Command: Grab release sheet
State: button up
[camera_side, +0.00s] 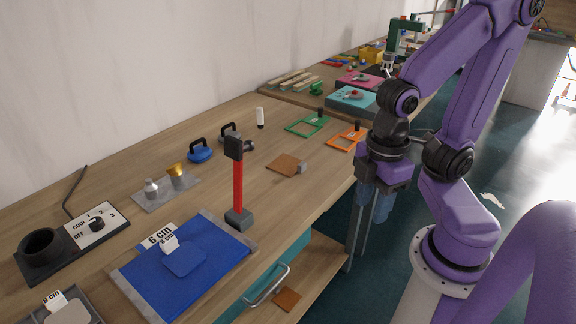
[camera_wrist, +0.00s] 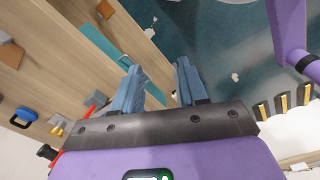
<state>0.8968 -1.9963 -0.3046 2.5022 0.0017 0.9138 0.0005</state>
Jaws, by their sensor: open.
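A thin brown square sheet (camera_side: 285,165) lies flat on the workbench, with a small grey block at its right corner. A second brown square piece (camera_side: 287,299) lies on the lower shelf. The frames do not settle which is the release sheet. Brown pieces also show in the wrist view, at the left edge (camera_wrist: 11,54) and top (camera_wrist: 105,9). My gripper (camera_side: 372,218) hangs beyond the bench's right edge, right of the sheet, its blue fingers pointing down. In the wrist view my gripper (camera_wrist: 155,75) is open, with nothing between its fingers.
A red-handled hammer (camera_side: 238,185) stands upright near the bench edge. A teal drawer (camera_side: 255,288) has a protruding handle. Bare bench surrounds the sheet.

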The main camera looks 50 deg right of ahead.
dwell(0.4)
jog(key=o, duration=0.4)
